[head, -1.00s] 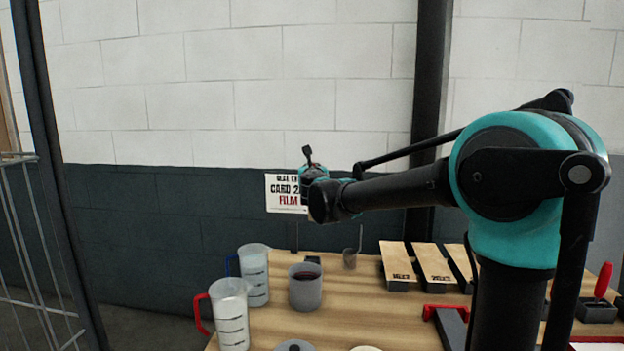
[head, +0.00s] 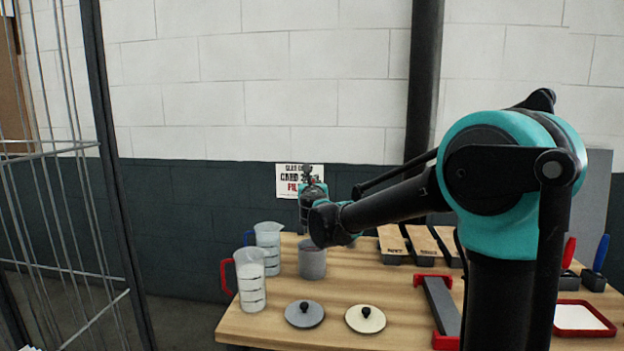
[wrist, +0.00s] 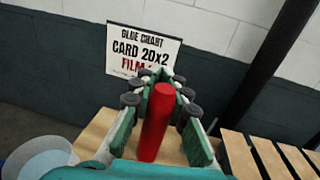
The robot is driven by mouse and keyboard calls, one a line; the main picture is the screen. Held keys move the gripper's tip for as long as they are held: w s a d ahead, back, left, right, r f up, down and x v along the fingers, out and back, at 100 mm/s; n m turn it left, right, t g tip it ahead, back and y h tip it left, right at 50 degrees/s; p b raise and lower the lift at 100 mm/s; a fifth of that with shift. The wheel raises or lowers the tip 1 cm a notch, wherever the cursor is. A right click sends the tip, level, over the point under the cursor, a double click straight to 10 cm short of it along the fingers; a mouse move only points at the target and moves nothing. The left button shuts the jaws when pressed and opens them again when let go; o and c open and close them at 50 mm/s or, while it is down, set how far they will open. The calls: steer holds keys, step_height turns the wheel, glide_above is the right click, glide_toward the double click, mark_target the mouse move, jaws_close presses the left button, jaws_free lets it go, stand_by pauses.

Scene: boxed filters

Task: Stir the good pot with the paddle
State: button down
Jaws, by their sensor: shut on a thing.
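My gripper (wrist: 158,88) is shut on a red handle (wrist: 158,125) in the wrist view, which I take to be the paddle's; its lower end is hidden. In the head view my gripper (head: 311,195) is above and behind the grey pot (head: 312,263), close to the wall sign. My forearm and wrist cover the area just behind and to the right of that pot. The pot's mouth is partly covered, and I cannot see whether the paddle is in it. A glue chart sign (wrist: 144,50) reads "CARD 20X2" and "FILM"; it also shows in the head view (head: 290,181).
Two measuring jugs, red-handled (head: 250,280) and blue-handled (head: 267,245), stand left of the pot. A grey lid (head: 304,315) and a cream lid (head: 366,320) lie in front. Wooden-topped blocks (head: 393,243), a red-ended bar (head: 441,305) and a tray (head: 583,318) are right.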

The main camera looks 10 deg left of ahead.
step_height(320, 180, down, 13)
stand_by(1.1)
stand_by(0.3)
